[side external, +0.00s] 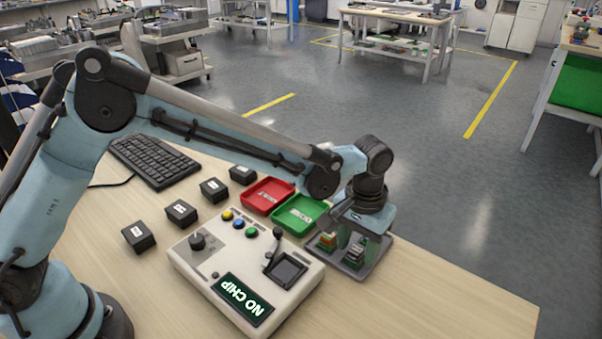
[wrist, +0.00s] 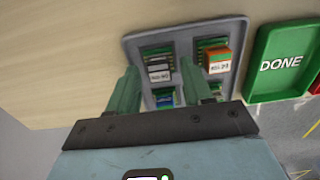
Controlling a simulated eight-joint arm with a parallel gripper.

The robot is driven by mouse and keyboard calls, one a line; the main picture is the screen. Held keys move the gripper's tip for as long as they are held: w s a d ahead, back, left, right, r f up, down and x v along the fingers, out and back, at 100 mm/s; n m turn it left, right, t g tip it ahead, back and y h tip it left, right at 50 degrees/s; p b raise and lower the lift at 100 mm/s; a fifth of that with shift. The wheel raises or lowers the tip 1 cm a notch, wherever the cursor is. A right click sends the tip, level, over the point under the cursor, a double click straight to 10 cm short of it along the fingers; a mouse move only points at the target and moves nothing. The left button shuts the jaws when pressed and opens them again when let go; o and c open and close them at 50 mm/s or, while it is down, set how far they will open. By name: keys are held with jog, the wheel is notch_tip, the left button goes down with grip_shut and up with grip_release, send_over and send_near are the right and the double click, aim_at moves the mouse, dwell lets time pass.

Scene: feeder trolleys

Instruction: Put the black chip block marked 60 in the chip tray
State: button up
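The grey chip tray (side external: 379,256) lies at the table's right side, under my gripper. In the wrist view the chip tray (wrist: 131,43) has several green-lined slots. A black block with a white label (wrist: 158,68) sits in its upper left slot; I cannot read its number. A block with an orange top (wrist: 219,61) is in the upper right slot, and something blue (wrist: 165,98) shows lower down. My gripper (wrist: 160,75) is open above the tray, its green fingers apart on either side of the black block's column. My gripper (side external: 354,238) points down there.
Several black boxes with pale labels (side external: 138,236) stand in a row on the table. A tester (side external: 195,266) shows NO CHIP. A red tray (side external: 268,194) and a green tray marked DONE (wrist: 280,63) lie beside the chip tray. A keyboard (side external: 153,162) lies behind. The front right table is clear.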

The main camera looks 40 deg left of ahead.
aim_at(357, 248)
jog(key=shift+r, duration=0.1)
notch_tip(357, 248, up, 11)
jog(key=s+a+r+t, duration=0.1)
jog(key=a+r, duration=0.3)
jog(key=a, duration=0.2)
jog(key=s+a+f+t, duration=0.3)
jog(key=s+a+t, duration=0.3)
jog(key=s+a, duration=0.7)
jog(key=a, duration=0.3)
jog(key=shift+a, duration=0.3)
jog(key=shift+r, duration=0.1)
dwell(0.6)
